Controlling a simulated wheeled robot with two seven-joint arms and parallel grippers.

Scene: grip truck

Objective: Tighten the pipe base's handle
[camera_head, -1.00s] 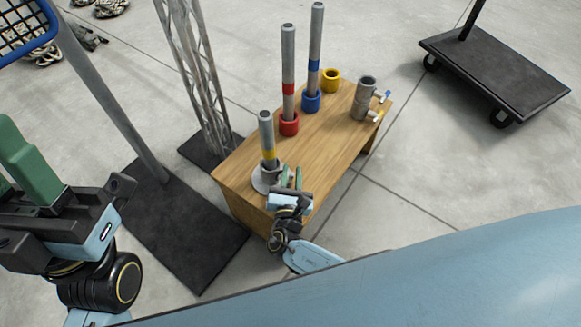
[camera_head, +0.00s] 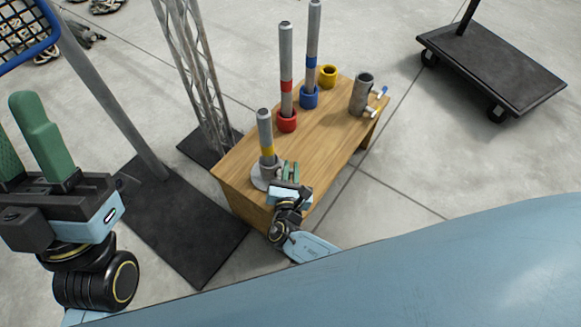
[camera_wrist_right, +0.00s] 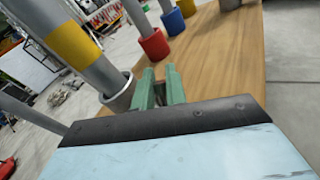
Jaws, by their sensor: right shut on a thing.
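The grey pipe base (camera_head: 262,182) stands at the near left end of the wooden table. A grey pipe with a yellow band (camera_head: 265,130) stands upright in its socket. The socket also shows in the right wrist view (camera_wrist_right: 118,95), left of the fingers. My right gripper (camera_head: 291,168) is at the right side of the base; its green fingers (camera_wrist_right: 160,78) are shut on the base's handle, which they and the gripper body hide. My left gripper (camera_head: 27,135) is at the left edge, open and empty, away from the table.
On the wooden table (camera_head: 325,138) stand pipes in a red holder (camera_head: 287,122) and a blue holder (camera_head: 309,98), an empty yellow ring (camera_head: 328,76), and a grey clamp (camera_head: 361,96) with handles. A truss tower (camera_head: 197,80) is left of the table. A black cart (camera_head: 492,72) is far right.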

